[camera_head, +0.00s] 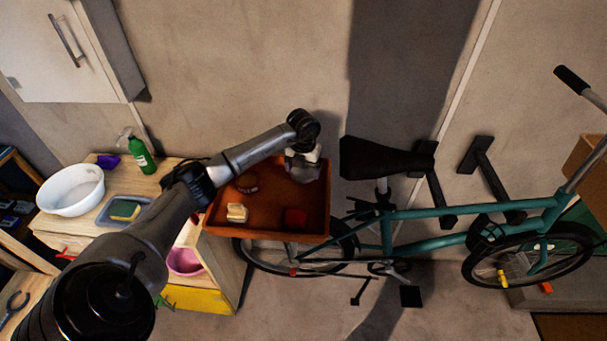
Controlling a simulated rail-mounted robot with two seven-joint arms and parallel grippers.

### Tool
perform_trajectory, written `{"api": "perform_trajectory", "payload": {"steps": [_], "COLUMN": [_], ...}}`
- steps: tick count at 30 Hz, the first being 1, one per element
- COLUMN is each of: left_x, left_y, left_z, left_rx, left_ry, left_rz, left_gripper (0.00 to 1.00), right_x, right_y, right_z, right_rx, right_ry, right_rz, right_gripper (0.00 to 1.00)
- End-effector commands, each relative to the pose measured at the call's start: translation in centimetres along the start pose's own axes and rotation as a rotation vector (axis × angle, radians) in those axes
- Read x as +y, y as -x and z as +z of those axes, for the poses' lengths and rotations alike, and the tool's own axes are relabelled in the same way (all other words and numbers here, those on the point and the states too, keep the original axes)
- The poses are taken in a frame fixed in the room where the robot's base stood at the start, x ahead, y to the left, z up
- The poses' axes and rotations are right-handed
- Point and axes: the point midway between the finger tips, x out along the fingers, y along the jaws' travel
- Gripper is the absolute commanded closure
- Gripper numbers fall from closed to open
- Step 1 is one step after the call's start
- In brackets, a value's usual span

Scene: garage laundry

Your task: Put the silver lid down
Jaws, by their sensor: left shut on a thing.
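My left arm reaches in from the lower left, and my left gripper (303,160) points down over the far right corner of an orange-brown crate (268,237). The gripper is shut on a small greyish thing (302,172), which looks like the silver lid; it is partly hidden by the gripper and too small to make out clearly. I cannot tell whether it touches the crate. Inside the crate lie a cream block-like thing (237,212), a red thing (295,217) and a dark reddish round thing (247,186). My right gripper is out of view.
A teal bicycle (420,213) with a black saddle (375,157) stands close to the crate's right. On the wooden worktop (165,168) to the left are a white basin (72,190), a green bottle (142,155) and a tray with a sponge (125,210). A wall cabinet (60,50) hangs above.

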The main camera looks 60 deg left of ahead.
Motion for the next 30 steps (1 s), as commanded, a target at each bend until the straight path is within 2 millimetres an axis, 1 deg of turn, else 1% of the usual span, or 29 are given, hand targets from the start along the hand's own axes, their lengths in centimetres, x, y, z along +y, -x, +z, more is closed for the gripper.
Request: {"api": "perform_trajectory", "payload": {"steps": [1,3,6,17,18,21,22,30], "left_x": [0.0,-0.1,0.0,0.0,0.0,0.0,0.0,0.0], "left_y": [-0.8,-1.7,-2.5,-2.8,-2.9,-2.8,-2.8,-2.5], "left_z": [0.0,0.0,0.0,0.0,0.0,0.0,0.0,0.0], "left_rx": [0.003,0.002,0.001,0.0,0.0,0.0,0.0,-0.001], "left_ry": [0.001,0.0,0.0,0.0,0.0,0.0,0.0,0.0], "left_rz": [0.001,-0.001,0.0,0.0,0.0,0.0,0.0,0.0], "left_gripper": [0.35,0.35,0.35,0.35,0.12,0.03,0.0,0.0], "right_x": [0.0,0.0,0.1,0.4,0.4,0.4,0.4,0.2], "right_y": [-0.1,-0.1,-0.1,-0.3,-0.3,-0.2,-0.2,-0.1], "right_z": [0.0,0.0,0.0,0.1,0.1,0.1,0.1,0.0], "right_rx": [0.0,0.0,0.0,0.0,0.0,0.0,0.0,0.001], "right_ry": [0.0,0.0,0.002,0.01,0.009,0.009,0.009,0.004], "right_rz": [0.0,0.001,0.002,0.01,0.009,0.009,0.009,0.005], "right_gripper": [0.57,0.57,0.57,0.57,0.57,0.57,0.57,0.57]}}
